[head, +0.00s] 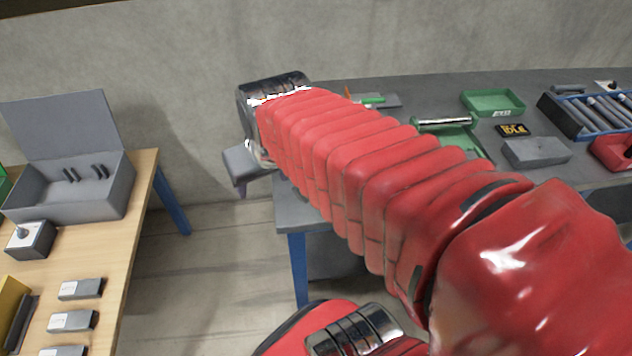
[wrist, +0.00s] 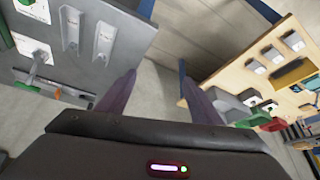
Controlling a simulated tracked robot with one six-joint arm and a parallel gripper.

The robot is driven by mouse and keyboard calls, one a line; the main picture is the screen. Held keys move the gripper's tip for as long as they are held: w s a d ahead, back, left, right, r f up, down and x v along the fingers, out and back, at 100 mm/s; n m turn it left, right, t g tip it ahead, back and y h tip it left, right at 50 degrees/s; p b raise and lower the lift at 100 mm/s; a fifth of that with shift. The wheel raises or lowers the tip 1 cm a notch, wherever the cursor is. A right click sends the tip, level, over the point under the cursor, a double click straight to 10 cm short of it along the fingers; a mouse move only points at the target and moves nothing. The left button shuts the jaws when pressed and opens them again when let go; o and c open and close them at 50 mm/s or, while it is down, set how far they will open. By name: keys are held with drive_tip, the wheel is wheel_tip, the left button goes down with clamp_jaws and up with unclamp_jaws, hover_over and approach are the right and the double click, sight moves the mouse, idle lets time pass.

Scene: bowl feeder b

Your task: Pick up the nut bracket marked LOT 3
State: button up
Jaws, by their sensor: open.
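Several small grey blocks with white labels lie in a row on the wooden table (head: 140,200) at the left of the head view; two are the upper block (head: 80,289) and the middle block (head: 72,321). Their print is too small to read, so I cannot tell which is LOT 3. Similar blocks show at the right of the wrist view, one of them a grey block (wrist: 293,40). My gripper (wrist: 158,84) is open and empty, its two dark fingers apart over the gap between the tables. In the head view my arm hides most of it.
A grey open-lidded box (head: 95,195), a dark block (head: 30,240) and a yellow item (head: 10,305) stand on the wooden table. The grey workbench (head: 440,95) holds green trays, a blue rack (head: 590,110) and a grey block (head: 536,152). Open floor (head: 200,270) separates the tables.

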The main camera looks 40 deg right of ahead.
drive_tip(key=d+f+m, duration=0.2)
drive_tip(key=d, duration=0.5)
drive_tip(key=w+d+f+m+g+h, duration=0.1)
drive_tip(key=d+f+m, duration=0.1)
drive_tip(key=d, duration=0.6)
drive_tip(key=shift+w+d+f, duration=0.15)
drive_tip(key=shift+d+f, duration=0.15)
drive_tip(key=shift+f, duration=0.25)
drive_tip(key=shift+f, duration=0.1)
drive_tip(key=shift+x, duration=4.2)
drive_tip(key=shift+d, duration=0.1)
drive_tip(key=shift+s+d+x, duration=0.1)
drive_tip(key=shift+d+x, duration=0.05)
drive_tip(key=shift+x, duration=1.15)
drive_tip(key=shift+s+d+x, duration=0.15)
drive_tip(key=shift+d+x, duration=0.05)
drive_tip(key=shift+x, duration=1.05)
drive_tip(key=shift+f, duration=0.25)
drive_tip(key=shift+c, duration=0.6)
